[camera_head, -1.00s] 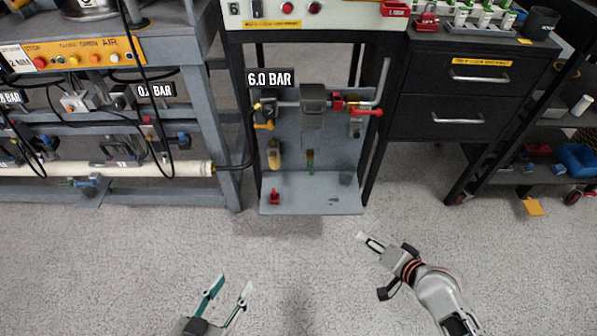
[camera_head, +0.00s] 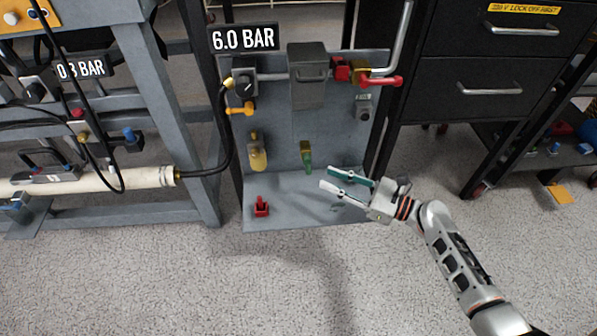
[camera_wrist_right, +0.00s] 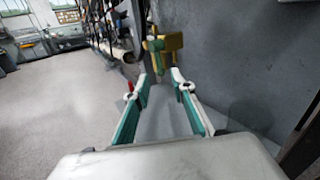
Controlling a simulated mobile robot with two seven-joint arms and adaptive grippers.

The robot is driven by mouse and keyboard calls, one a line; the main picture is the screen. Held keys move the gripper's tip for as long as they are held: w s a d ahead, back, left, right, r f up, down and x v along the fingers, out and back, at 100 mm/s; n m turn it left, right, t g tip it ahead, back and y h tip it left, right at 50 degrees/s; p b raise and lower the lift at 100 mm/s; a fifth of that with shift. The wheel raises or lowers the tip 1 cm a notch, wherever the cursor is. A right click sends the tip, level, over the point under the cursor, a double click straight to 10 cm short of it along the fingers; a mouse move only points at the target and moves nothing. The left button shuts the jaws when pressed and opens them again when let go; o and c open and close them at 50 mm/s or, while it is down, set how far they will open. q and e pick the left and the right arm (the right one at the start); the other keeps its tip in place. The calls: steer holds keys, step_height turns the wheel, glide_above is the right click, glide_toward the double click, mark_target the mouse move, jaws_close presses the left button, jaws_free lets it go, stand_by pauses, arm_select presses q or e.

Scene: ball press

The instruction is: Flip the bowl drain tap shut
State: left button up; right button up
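The drain tap (camera_head: 307,157) has a brass body and a green handle that hangs down. It sits on the grey back panel below the grey box-shaped bowl housing (camera_head: 309,80). In the right wrist view the tap (camera_wrist_right: 163,43) shows just beyond the fingertips, its green handle pointing down toward the gap between them. My right gripper (camera_head: 327,176) is open and empty, below and right of the tap and apart from it. Its two teal and white fingers also show spread in the right wrist view (camera_wrist_right: 159,82). My left gripper is out of view.
A yellow bottle-shaped part (camera_head: 257,153) hangs left of the tap. A red padlock-like piece (camera_head: 261,206) stands on the lower shelf (camera_head: 290,215). A red lever (camera_head: 385,81) and an orange lever (camera_head: 241,109) sit above. A black drawer cabinet (camera_head: 470,90) is at right.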

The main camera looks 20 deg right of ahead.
mark_target(310, 170)
steer(key=b+x, duration=0.1)
steer(key=x, duration=0.5)
steer(key=shift+w+a, duration=0.25)
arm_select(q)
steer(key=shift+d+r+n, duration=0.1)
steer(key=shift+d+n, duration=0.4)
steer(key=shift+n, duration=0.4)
arm_select(e)
steer(key=shift+w+a, duration=0.25)
steer(key=shift+w, duration=0.05)
steer(key=shift+r, duration=0.1)
jaws_close()
